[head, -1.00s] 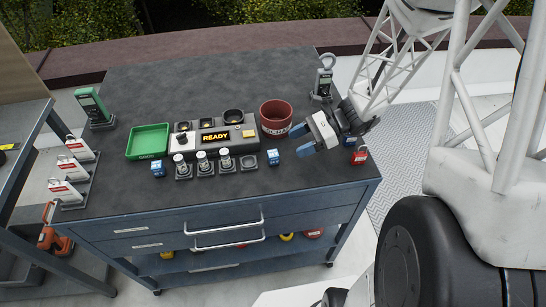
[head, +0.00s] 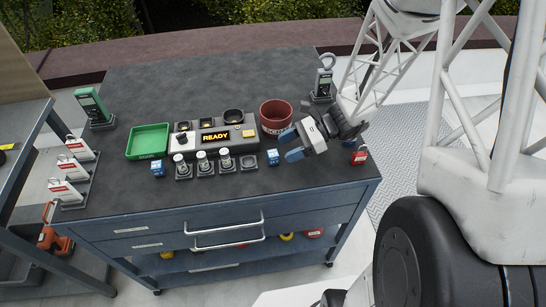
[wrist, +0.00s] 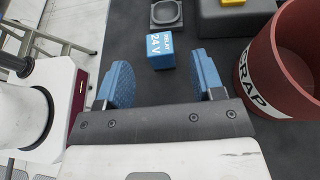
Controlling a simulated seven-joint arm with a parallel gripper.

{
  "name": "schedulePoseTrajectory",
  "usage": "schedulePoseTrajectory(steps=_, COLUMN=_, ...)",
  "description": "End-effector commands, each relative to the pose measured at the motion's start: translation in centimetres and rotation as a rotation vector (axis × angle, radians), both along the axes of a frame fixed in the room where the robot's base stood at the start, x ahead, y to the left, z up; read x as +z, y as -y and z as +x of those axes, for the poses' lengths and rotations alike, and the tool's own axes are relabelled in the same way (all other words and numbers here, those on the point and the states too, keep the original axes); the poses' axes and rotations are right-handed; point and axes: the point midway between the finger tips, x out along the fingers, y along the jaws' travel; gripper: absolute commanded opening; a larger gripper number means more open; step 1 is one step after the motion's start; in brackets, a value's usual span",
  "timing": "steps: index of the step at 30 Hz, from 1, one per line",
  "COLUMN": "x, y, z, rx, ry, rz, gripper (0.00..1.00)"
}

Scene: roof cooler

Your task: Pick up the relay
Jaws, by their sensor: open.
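A small blue relay (head: 273,157) with a white label stands on the dark bench top, right of the row of sockets. In the wrist view the relay (wrist: 161,50) reads "RELAY 24 V" and lies ahead of the fingers, between their lines and apart from both. My gripper (head: 292,145) is open and empty, with its blue fingers just right of the relay. In the wrist view my gripper (wrist: 165,82) shows its two fingers spread wide. A second blue relay (head: 158,169) stands at the left end of the socket row.
A red scrap cup (head: 276,114) stands close behind my gripper; it also shows at the right of the wrist view (wrist: 292,60). The tester panel (head: 214,137), a green tray (head: 148,141) and a red padlock (head: 359,156) are nearby. The bench front is clear.

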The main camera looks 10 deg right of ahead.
Motion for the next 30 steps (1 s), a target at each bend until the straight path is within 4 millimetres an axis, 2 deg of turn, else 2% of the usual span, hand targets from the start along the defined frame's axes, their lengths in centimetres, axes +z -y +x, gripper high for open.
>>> schedulePoseTrajectory(steps=13, x=-1.4, y=-3.6, z=-0.3, rx=0.001, ry=0.001, rz=0.000, gripper=0.62)
schedulePoseTrajectory(steps=30, x=-1.6, y=-3.9, z=-0.3, rx=0.001, ry=0.000, rz=-0.001, gripper=0.62)
